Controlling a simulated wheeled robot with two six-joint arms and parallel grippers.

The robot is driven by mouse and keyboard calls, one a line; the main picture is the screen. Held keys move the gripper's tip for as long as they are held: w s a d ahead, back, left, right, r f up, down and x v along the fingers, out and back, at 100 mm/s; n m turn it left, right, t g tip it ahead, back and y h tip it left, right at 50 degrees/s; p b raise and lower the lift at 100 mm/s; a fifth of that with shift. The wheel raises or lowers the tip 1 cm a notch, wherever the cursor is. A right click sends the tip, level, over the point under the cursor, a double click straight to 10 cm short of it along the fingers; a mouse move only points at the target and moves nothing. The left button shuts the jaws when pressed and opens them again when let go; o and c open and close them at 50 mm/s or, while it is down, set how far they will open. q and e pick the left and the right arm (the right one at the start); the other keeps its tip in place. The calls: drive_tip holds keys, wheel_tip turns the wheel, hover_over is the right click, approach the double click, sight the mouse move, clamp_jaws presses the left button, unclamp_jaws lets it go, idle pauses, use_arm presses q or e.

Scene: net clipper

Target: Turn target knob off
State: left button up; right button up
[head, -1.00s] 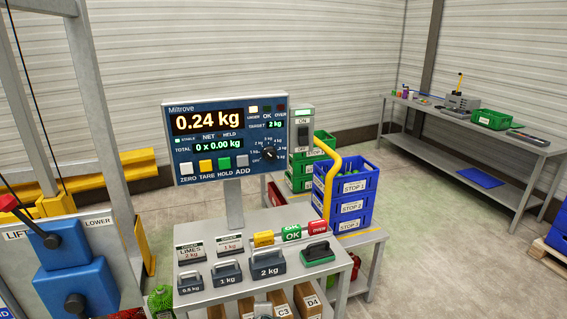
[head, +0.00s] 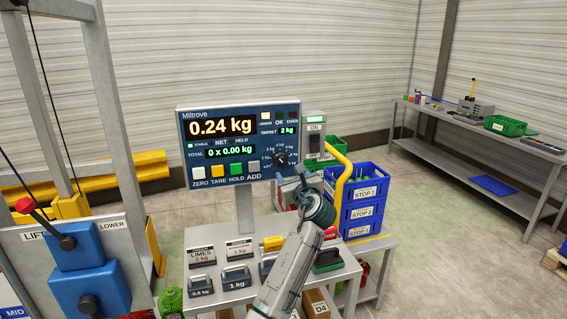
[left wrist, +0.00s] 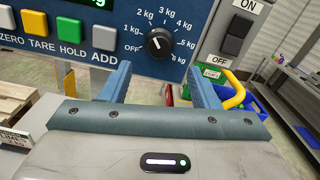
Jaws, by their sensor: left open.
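The target knob (head: 281,159) is a black round dial at the lower right of the blue scale panel (head: 217,155). In the left wrist view the knob (left wrist: 159,43) is ringed by marks from OFF through several kg values. Its white pointer line tilts up and left, toward 2 kg. The target display (head: 287,131) reads 2 kg. My left gripper (head: 289,178) is just below and in front of the knob. In the left wrist view my left gripper (left wrist: 159,78) is open, its two blue fingers apart below the knob, holding nothing. My right gripper is out of view.
An ON/OFF switch box (head: 314,140) stands right of the panel, close to a yellow curved rail (head: 342,175). Blue crates (head: 362,207) are behind at right. Weights (head: 236,278) stand on the table below. A lift frame (head: 70,235) is at left.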

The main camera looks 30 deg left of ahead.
sight(283, 162)
use_arm(q)
drive_tip(key=p+x, duration=0.2)
drive_tip(key=x, duration=0.7)
drive_tip(key=shift+f, duration=0.1)
drive_tip(key=shift+s, duration=0.1)
drive_tip(key=c, duration=0.6)
drive_tip(key=shift+s+d, duration=0.1)
drive_tip(key=c, duration=0.4)
